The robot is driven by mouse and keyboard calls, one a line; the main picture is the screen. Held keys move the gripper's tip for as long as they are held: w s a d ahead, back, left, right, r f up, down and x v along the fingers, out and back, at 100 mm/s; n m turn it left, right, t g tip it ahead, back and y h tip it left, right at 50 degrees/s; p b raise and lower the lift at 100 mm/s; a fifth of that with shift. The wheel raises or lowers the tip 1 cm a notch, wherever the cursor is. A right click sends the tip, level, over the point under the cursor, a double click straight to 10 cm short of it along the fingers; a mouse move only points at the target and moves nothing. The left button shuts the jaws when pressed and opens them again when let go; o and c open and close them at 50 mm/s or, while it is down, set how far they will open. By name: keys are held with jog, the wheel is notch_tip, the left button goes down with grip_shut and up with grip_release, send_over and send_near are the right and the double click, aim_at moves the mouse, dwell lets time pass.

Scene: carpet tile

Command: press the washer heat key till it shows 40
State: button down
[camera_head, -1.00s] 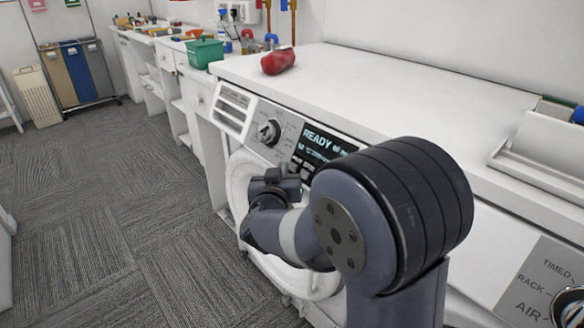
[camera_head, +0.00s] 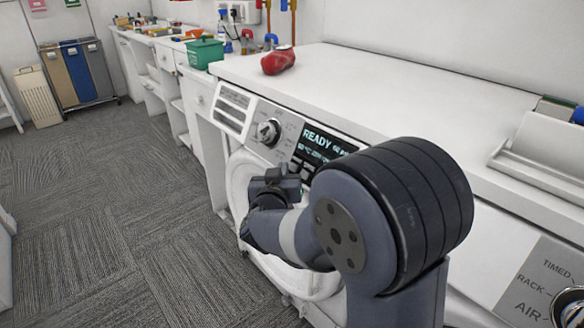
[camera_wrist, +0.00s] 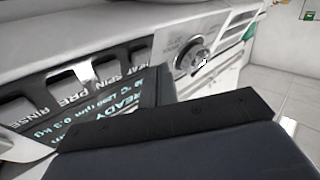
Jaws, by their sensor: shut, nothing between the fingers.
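The washer (camera_head: 252,140) has a front control panel with a round dial (camera_head: 269,132) and a dark display (camera_head: 322,146) reading READY. The dial also shows in the wrist view (camera_wrist: 192,57). There the display (camera_wrist: 120,103) is partly covered by my gripper, and its temperature figure cannot be read in full. A row of keys lies beside the labels HEAT, SPIN, PRE and RINSE; the heat key (camera_wrist: 142,52) appears to be the one nearest the dial. My gripper (camera_head: 284,177) is shut and empty, close in front of the panel; its dark fingers (camera_wrist: 160,85) show near the HEAT label. Contact cannot be told.
A red object (camera_head: 278,62) lies on the white worktop (camera_head: 400,85). A green container (camera_head: 206,52) stands on the counter to the left. Another panel with a dial (camera_head: 567,303) is at lower right. The carpet at left is clear.

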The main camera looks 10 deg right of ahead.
jog(key=shift+w+d, duration=0.1)
dwell(0.4)
jog(key=shift+w+d+f, duration=0.15)
jog(key=shift+d+f, duration=0.05)
jog(key=shift+w+d+f, duration=0.15)
jog(key=shift+d, duration=0.1)
dwell(0.7)
dwell(0.4)
jog(key=shift+s+a+r+p, duration=0.35)
jog(key=shift+s+a, duration=0.05)
jog(key=shift+a, duration=0.15)
jog(key=a+p, duration=0.1)
jog(key=s+a+r+p, duration=0.2)
jog(key=shift+s+a+r, duration=0.15)
jog(key=shift+s+a, duration=0.1)
jog(key=shift+a, duration=0.1)
